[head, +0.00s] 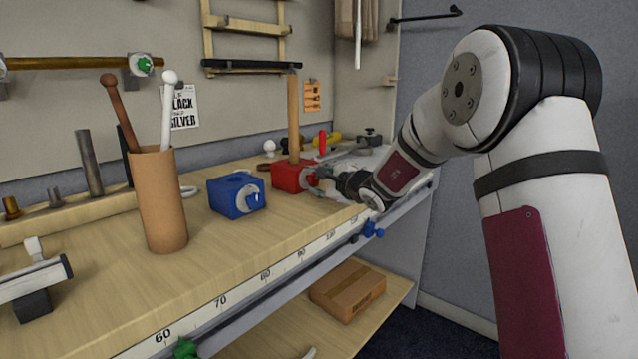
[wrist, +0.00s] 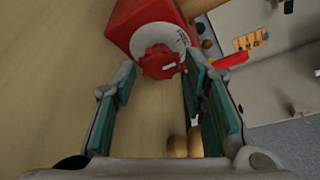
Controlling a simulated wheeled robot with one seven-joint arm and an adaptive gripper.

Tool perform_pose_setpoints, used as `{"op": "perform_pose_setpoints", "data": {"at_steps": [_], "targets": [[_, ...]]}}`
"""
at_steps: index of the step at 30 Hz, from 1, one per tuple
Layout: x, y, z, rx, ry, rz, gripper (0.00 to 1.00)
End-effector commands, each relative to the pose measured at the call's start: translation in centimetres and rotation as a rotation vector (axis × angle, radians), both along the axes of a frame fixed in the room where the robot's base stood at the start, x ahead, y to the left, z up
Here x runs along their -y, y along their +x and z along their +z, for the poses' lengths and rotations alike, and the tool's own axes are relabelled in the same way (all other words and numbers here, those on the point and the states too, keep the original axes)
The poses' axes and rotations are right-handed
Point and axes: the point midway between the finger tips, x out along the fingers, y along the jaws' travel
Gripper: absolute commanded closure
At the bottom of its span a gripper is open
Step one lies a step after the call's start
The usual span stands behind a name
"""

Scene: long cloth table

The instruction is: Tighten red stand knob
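The red stand (head: 289,177) sits on the wooden bench, with a wooden post rising from it. In the wrist view the red stand (wrist: 141,15) shows a pale round dial plate. The lobed red knob (wrist: 160,62) on that plate has a white mark. My gripper (wrist: 160,70) is open, with one teal-padded finger on each side of the knob. The right fingertip looks close to the knob's edge, and a gap shows at the left. I cannot tell whether either finger touches. In the head view my gripper (head: 326,176) is at the stand's front face and hides most of the knob.
A tan cup (head: 163,200) holding rods stands further left. A ruler strip (head: 245,287) runs along the bench's front edge. A cardboard box (head: 347,289) lies on the lower shelf.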

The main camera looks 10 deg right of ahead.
Motion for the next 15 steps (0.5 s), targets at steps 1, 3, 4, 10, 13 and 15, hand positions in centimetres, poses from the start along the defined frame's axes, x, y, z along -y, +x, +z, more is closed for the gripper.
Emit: {"op": "perform_pose_setpoints", "data": {"at_steps": [1,3,4,10,13,15], "targets": [[-0.1,0.37,-0.16,-0.001,0.0,0.001,0.61],[-0.19,0.7,-0.17,0.0,0.0,-0.001,0.61],[-0.22,0.77,-0.18,0.0,0.0,-0.001,0.61],[-0.26,0.89,-0.21,0.0,0.0,-0.001,0.61],[-0.26,0.88,-0.2,0.0,0.0,-0.001,0.63],[-0.26,0.87,-0.2,0.0,0.0,-0.001,0.79]]}}
